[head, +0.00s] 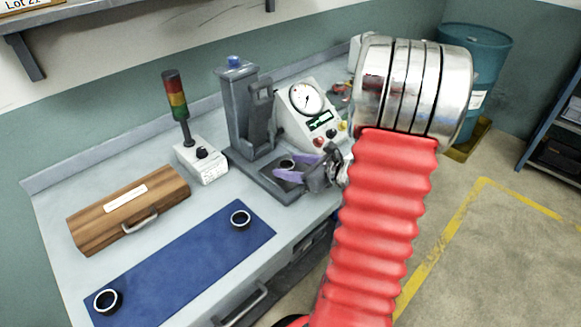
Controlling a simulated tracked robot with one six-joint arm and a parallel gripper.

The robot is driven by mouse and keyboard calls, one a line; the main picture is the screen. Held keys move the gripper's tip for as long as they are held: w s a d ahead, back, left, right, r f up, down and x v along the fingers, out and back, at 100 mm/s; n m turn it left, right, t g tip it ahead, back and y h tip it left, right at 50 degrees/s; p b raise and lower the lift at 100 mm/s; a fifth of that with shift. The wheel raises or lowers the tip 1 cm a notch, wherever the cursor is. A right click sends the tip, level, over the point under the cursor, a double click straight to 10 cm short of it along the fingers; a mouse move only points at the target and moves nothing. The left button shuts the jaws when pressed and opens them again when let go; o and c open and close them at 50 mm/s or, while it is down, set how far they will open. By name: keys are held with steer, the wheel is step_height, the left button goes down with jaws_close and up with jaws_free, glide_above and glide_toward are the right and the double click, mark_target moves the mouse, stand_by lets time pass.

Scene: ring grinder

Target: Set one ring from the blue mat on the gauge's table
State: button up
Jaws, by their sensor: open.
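Two dark rings lie on the blue mat (180,262): one ring (240,219) near its right end, one ring (107,301) at its near left corner. The gauge (240,110) is a grey column on a base, with its low table (262,172) in front. A third dark ring (287,163) appears to sit on the gauge's table. My gripper (289,167) has purple fingers spread open on either side of this ring. The fingers partly hide the ring, and I cannot tell whether they touch it.
A dial box (306,115) with buttons stands behind the gauge, close to my gripper. A signal light (180,110) on a white box and a wooden case (128,210) stand to the left. A blue drum (487,65) is on the floor at right.

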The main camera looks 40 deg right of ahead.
steer(key=shift+r, duration=0.1)
steer(key=shift+s+r, duration=0.15)
steer(key=shift+s, duration=0.1)
steer(key=v, duration=1.1)
steer(key=shift+s, duration=0.25)
steer(key=shift+d, duration=0.1)
